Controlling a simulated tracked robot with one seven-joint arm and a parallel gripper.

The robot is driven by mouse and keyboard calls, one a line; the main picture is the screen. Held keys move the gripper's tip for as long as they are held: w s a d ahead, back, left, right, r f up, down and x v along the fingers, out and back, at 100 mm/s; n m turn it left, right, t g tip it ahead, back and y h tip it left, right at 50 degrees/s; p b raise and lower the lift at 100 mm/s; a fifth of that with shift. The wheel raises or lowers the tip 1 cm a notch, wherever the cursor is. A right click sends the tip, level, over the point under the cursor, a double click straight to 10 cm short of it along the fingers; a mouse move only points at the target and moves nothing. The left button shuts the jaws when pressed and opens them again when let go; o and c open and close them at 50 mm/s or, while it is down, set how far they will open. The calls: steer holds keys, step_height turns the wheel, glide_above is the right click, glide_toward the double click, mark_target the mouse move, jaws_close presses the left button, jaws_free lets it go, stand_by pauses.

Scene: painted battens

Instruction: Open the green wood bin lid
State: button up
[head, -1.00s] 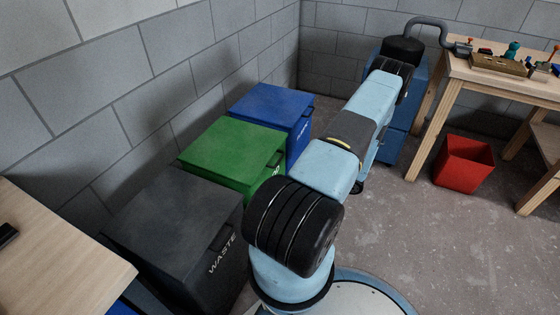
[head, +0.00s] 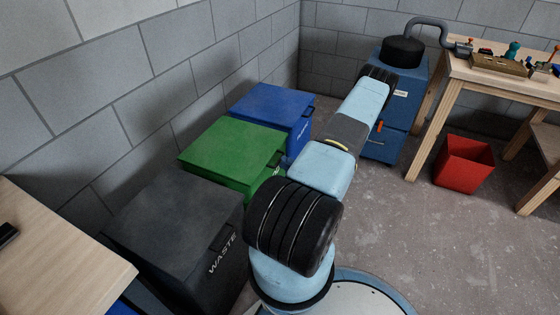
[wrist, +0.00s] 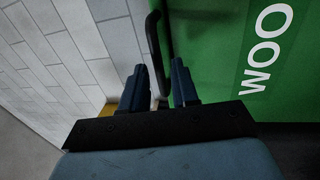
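The green wood bin shows in the head view with its flat lid (head: 232,146) closed on top; my arm hides much of its front. In the wrist view its green face (wrist: 225,60) fills the right side, with white letters reading "WOO" turned sideways. A dark bar handle (wrist: 153,40) stands at the left edge of the green face. My gripper (wrist: 159,82) is open, its two dark blue fingers apart. The lower end of the handle appears between the fingertips; I cannot tell if they touch it. My gripper is hidden in the head view.
A blue bin (head: 271,105) stands behind the green one and a dark grey waste bin (head: 175,225) in front. A block wall (head: 130,60) runs along their back. A blue cabinet (head: 398,105), red bin (head: 464,163) and workbench (head: 515,78) stand at the right. Floor between is clear.

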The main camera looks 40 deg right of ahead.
steer(key=shift+x, duration=1.8)
steer(key=shift+s, duration=0.1)
jaws_close()
steer(key=shift+d, duration=0.1)
